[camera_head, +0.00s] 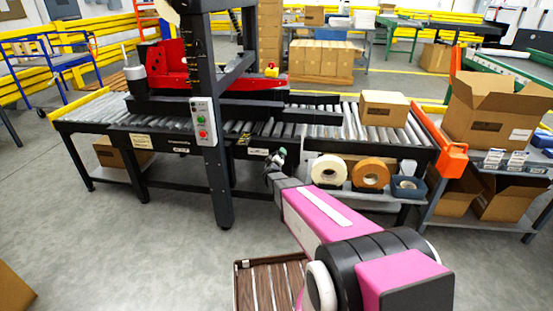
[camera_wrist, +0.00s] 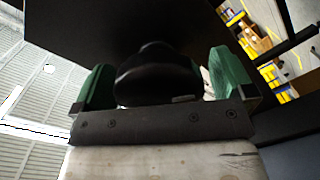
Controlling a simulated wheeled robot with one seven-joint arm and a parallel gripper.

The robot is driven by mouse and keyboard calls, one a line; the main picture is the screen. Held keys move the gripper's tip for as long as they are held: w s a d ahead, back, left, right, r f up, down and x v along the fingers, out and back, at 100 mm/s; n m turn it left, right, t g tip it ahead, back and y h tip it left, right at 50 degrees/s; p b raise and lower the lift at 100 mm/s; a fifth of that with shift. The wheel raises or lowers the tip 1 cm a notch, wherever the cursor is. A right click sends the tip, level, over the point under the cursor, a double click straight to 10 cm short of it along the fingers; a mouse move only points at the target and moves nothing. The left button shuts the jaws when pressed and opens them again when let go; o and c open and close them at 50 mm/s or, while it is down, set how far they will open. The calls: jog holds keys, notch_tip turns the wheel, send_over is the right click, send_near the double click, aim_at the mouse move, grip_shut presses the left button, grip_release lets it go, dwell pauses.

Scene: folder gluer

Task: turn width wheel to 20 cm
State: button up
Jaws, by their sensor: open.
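A black rounded knob (camera_wrist: 158,78), which looks like the width wheel, sits between the two green fingers of my gripper (camera_wrist: 164,74) in the wrist view. The fingers stand apart on either side of it, with a visible gap at the right finger; contact at the left is unclear. In the head view my gripper (camera_head: 276,162) is at the front edge of the roller conveyor machine (camera_head: 180,147), right of the dark upright post. The wheel is not clearly visible there, and no width scale can be read.
A control box (camera_head: 203,122) with green and red buttons is on the post left of my gripper. Tape rolls (camera_head: 329,170) lie on a shelf to the right. A carton (camera_head: 384,108) rests on the rollers.

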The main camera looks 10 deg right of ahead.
jog(key=v, duration=1)
jog(key=shift+s, duration=0.4)
jog(key=shift+a, duration=0.15)
jog(key=s+a+m+g+y, duration=0.1)
jog(key=s+a+g+y, duration=0.2)
jog(key=s+g+y, duration=0.65)
jog(key=s+d+r+m+g+h, duration=0.1)
jog(key=s+d+m+g+h, duration=0.1)
jog(key=s, duration=0.7)
jog(key=s+d+r+m+g+h, duration=0.2)
jog(key=s+d+m+g, duration=0.1)
jog(key=s, duration=0.6)
jog(key=shift+d+r+m+g, duration=0.3)
jog(key=shift+d+g, duration=0.4)
jog(key=shift+g, duration=0.45)
